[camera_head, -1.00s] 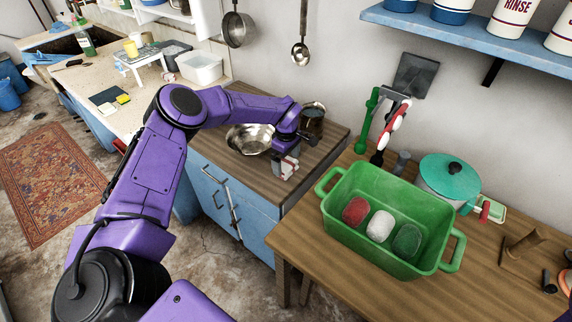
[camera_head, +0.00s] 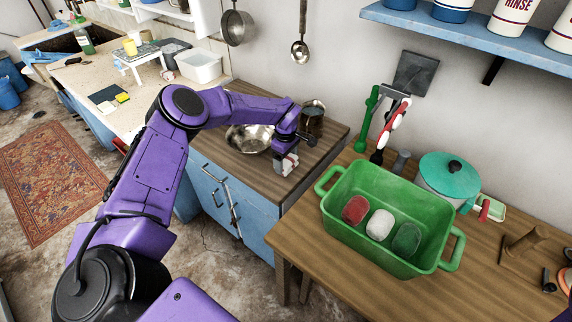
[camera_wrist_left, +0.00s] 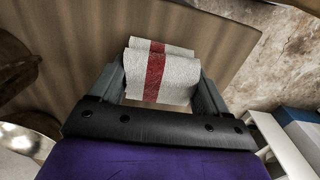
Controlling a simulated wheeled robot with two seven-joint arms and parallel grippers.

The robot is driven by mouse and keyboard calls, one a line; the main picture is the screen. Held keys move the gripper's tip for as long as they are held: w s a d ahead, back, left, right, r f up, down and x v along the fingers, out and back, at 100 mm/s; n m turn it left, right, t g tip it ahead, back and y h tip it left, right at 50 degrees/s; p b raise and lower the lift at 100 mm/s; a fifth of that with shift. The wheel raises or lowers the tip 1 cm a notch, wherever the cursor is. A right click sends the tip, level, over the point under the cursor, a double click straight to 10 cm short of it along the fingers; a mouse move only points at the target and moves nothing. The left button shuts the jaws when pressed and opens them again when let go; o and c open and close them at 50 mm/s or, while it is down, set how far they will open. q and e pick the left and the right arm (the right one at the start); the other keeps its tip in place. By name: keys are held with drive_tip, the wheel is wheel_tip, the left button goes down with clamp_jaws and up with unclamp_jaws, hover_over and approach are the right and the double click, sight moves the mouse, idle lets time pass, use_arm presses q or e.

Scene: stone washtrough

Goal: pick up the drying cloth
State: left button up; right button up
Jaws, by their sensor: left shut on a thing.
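The drying cloth (camera_wrist_left: 158,72) is white with a red stripe and looks rolled or folded. In the left wrist view it lies between the two fingers of my left gripper (camera_wrist_left: 163,88), which is shut on it. In the head view the cloth (camera_head: 286,165) shows below my left gripper (camera_head: 287,160), at the front part of the brown wooden counter (camera_head: 235,176). The gripper and wrist hide part of it there. I cannot tell whether the cloth touches the counter. My right gripper is not in view.
A metal bowl (camera_head: 248,138) and a dark metal mug (camera_head: 312,118) stand close to the gripper. A green tub (camera_head: 345,222) with red, white and green blocks stands on the right table (camera_head: 335,268). A teal-lidded pot (camera_head: 450,175) is behind it. A ladle (camera_head: 300,52) hangs on the wall.

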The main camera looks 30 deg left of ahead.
use_arm(q)
drive_tip(key=shift+r+b, duration=0.7)
drive_tip(key=shift+r, duration=0.1)
drive_tip(key=s+d+r, duration=0.1)
drive_tip(key=s+r, duration=0.1)
drive_tip(key=r, duration=0.1)
drive_tip(key=s+d+r+b, duration=0.1)
drive_tip(key=shift+d+r, duration=0.35)
drive_tip(key=s+d+r+b, duration=0.2)
drive_tip(key=s+d+r, duration=0.3)
drive_tip(key=s+d, duration=0.1)
drive_tip(key=shift+s+d+r, duration=0.2)
drive_tip(key=shift+s+r, duration=0.05)
drive_tip(key=shift+s, duration=0.6)
drive_tip(key=shift+o, duration=0.6)
drive_tip(key=shift+d+f, duration=0.1)
